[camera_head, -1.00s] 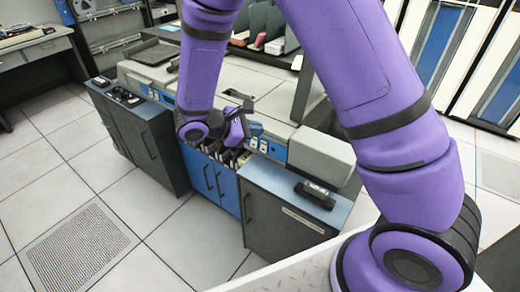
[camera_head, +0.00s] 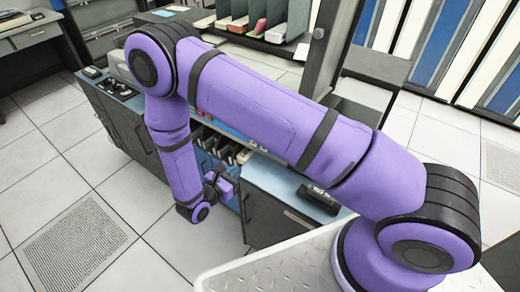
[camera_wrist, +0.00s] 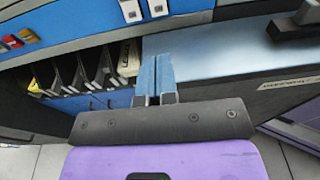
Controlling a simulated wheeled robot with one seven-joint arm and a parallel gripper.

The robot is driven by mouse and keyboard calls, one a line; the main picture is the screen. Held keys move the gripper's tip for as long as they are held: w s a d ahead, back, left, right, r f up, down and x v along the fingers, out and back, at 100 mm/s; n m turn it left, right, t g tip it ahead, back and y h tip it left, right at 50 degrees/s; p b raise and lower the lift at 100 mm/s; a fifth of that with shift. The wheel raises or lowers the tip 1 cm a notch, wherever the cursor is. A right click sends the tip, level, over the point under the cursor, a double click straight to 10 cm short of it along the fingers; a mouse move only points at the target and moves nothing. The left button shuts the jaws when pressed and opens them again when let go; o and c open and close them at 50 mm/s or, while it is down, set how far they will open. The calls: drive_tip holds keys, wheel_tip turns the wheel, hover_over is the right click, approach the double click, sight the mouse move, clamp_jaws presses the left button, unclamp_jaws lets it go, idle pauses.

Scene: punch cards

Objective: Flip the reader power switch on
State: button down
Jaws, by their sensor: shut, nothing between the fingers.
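The card reader shows a blue front panel (camera_wrist: 85,22) in the wrist view. It carries two white rocker-like switches (camera_wrist: 144,10) at the top and a row of coloured buttons (camera_wrist: 20,39) at the left. I cannot tell which control is the power switch, or its position. My gripper (camera_wrist: 156,62) is shut and empty, its blue fingers side by side. In the picture its tips lie below the white switches, apart from them. In the head view my gripper (camera_head: 222,186) hangs low in front of the cabinets, and my arm hides much of the panel.
Card pockets (camera_wrist: 75,75) lie left of the fingers, with cards in some. A blue cabinet top (camera_wrist: 215,62) lies to the right, with a black device (camera_head: 318,198) on it. Open tiled floor (camera_head: 65,150) lies in front of the cabinets.

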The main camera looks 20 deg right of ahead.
drive_tip(key=shift+f, duration=0.45)
drive_tip(key=x, duration=1.4)
drive_tip(key=shift+a, duration=0.1)
drive_tip(key=shift+w+d+f+t+h, duration=0.2)
drive_tip(key=shift+w+d+t+h, duration=0.15)
drive_tip(key=shift+t+h, duration=0.25)
drive_tip(key=shift+d, duration=0.15)
drive_tip(key=v, duration=1.1)
drive_tip(key=shift+a, duration=0.25)
